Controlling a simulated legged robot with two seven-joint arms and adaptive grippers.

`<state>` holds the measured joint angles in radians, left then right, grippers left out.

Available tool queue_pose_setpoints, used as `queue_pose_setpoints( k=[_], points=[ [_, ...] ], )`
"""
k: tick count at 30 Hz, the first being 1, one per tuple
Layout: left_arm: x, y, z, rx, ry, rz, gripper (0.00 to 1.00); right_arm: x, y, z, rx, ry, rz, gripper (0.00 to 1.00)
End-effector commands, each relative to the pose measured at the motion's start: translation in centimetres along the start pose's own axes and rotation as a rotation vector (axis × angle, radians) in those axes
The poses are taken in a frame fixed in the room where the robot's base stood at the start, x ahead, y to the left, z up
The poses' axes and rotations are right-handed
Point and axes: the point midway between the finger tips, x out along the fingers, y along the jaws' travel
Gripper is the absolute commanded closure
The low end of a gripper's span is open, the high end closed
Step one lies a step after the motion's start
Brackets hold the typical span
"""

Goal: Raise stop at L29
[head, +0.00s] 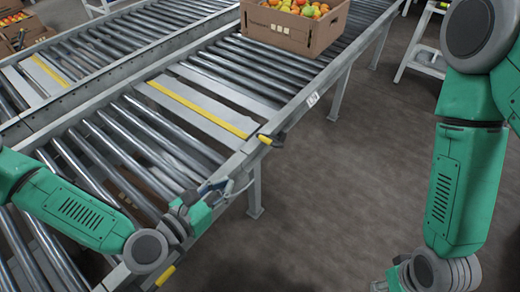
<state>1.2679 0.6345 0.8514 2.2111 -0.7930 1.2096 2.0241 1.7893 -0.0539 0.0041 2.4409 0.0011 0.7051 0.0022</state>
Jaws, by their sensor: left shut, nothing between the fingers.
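A yellow-striped stop plate (195,107) lies across the near conveyor, level with the rollers. A yellow-ended lever (265,139) sticks out from the side rail at its right end. My left gripper (227,186) is shut and empty beside the conveyor's outer rail, below and left of that lever and apart from it. A small white label (312,99) is on the rail, too small to read, so I cannot tell which stop is L29.
Another yellow lever end (165,275) shows at the bottom. A second conveyor (120,40) runs alongside on the left. The floor (330,190) at right is clear.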

Motion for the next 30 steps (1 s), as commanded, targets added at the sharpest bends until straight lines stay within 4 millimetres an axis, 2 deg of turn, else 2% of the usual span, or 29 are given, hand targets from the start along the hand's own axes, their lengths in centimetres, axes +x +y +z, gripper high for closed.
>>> queue_pose_setpoints(
  k=[4, 8, 19, 24, 30],
  points=[
    [0.6, 0.0, -0.1, 0.003, 0.0, -0.001, 1.0, 0.2, 0.0, 0.0, -0.001, 0.0, -0.001, 0.6],
    [2.5, -0.2, -0.1, 0.005, 0.0, -0.002, 1.0, 0.7, -0.1, 0.0, -0.001, 0.0, -0.001, 0.6],
    [10.3, -0.2, -0.2, 0.006, -0.001, -0.002, 1.0, 2.7, 0.0, 0.1, -0.001, 0.0, 0.0, 0.6],
    [11.9, -0.1, 1.8, 0.004, -0.001, -0.002, 1.0, 2.9, -0.1, 0.2, -0.001, 0.0, 0.0, 0.6],
    [12.8, -0.2, 2.7, 0.004, 0.002, -0.001, 1.0, 3.1, -0.1, 0.2, -0.001, 0.0, -0.001, 0.6]
  ],
)
